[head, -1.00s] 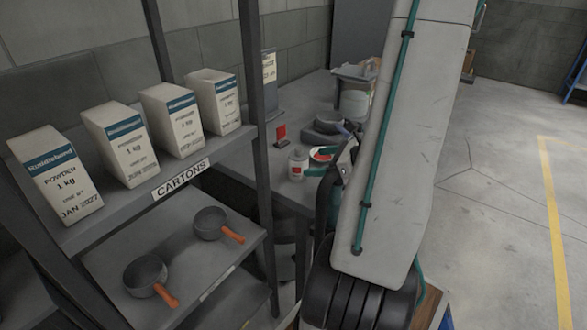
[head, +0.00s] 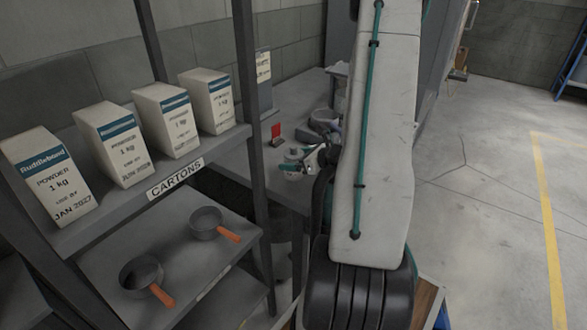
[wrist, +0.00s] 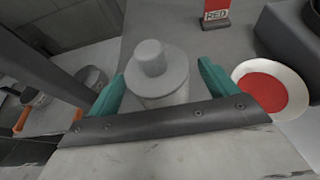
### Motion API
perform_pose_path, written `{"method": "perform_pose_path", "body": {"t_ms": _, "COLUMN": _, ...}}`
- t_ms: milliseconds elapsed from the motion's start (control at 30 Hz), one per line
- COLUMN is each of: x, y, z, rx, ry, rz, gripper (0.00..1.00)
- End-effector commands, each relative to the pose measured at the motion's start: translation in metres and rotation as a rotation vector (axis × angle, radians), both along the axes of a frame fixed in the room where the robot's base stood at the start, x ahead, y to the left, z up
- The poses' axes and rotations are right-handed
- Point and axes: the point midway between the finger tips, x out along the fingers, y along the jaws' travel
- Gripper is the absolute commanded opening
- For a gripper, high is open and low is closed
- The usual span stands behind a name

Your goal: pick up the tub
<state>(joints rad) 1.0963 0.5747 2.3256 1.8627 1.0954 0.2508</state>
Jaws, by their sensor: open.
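The tub (wrist: 152,72) is a pale grey round container with a narrower knob-like top, standing upright on the grey worktop. My gripper (wrist: 162,88) is open, with one teal finger on each side of the tub in the wrist view; I cannot tell whether either finger touches it. In the head view, the tub (head: 292,154) is small and partly hidden behind my gripper (head: 301,162).
A red sign (wrist: 216,13) reading "RED" stands behind the tub. A white dish with a red middle (wrist: 265,90) lies close to the right finger. A shelf (head: 110,225) with powder cartons (head: 110,145) and orange-handled pans (head: 207,222) stands at left.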

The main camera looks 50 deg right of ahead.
Motion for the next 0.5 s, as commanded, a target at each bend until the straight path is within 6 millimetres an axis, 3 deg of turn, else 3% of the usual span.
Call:
{"method": "perform_pose_path", "body": {"t_ms": 333, "x": 0.0095, "y": 0.0008, "z": -0.0037, "rx": 0.0, "ry": 0.0, "rz": 0.0, "gripper": 0.85}}
{"method": "perform_pose_path", "body": {"t_ms": 467, "x": 0.0094, "y": 0.0009, "z": -0.0036, "rx": 0.0, "ry": 0.0, "rz": 0.0, "gripper": 0.49}}
{"method": "perform_pose_path", "body": {"t_ms": 500, "x": 0.0094, "y": 0.0009, "z": -0.0036, "rx": 0.0, "ry": 0.0, "rz": 0.0, "gripper": 0.45}}
